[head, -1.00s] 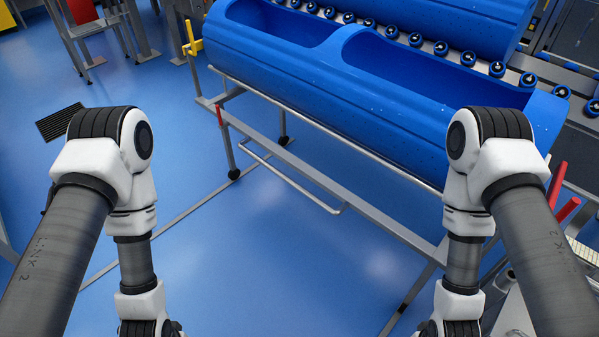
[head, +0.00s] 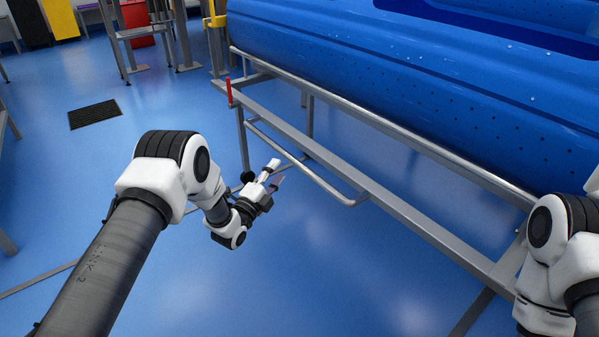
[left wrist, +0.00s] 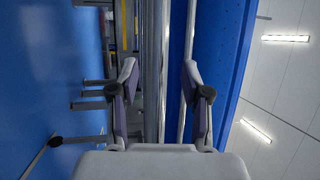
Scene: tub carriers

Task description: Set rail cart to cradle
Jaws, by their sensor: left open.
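The rail cart is a grey steel frame (head: 432,237) under a large blue perforated tub (head: 420,90) in the head view. A bent steel handle bar (head: 300,165) sticks out low on its near side. My left gripper (head: 276,175) is open and empty, just left of this bar and pointing toward the cart. I cannot tell whether it touches the bar. In the left wrist view, the open fingers (left wrist: 160,75) frame steel tubes (left wrist: 161,40), with the blue tub (left wrist: 222,60) to the right. My right gripper is out of the picture. I cannot pick out a cradle for certain.
A red upright handle (head: 229,92) and a yellow fitting (head: 214,21) are at the cart's far left end. A dark floor grate (head: 95,114) lies at left. Open blue floor (head: 330,270) lies in front of the cart.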

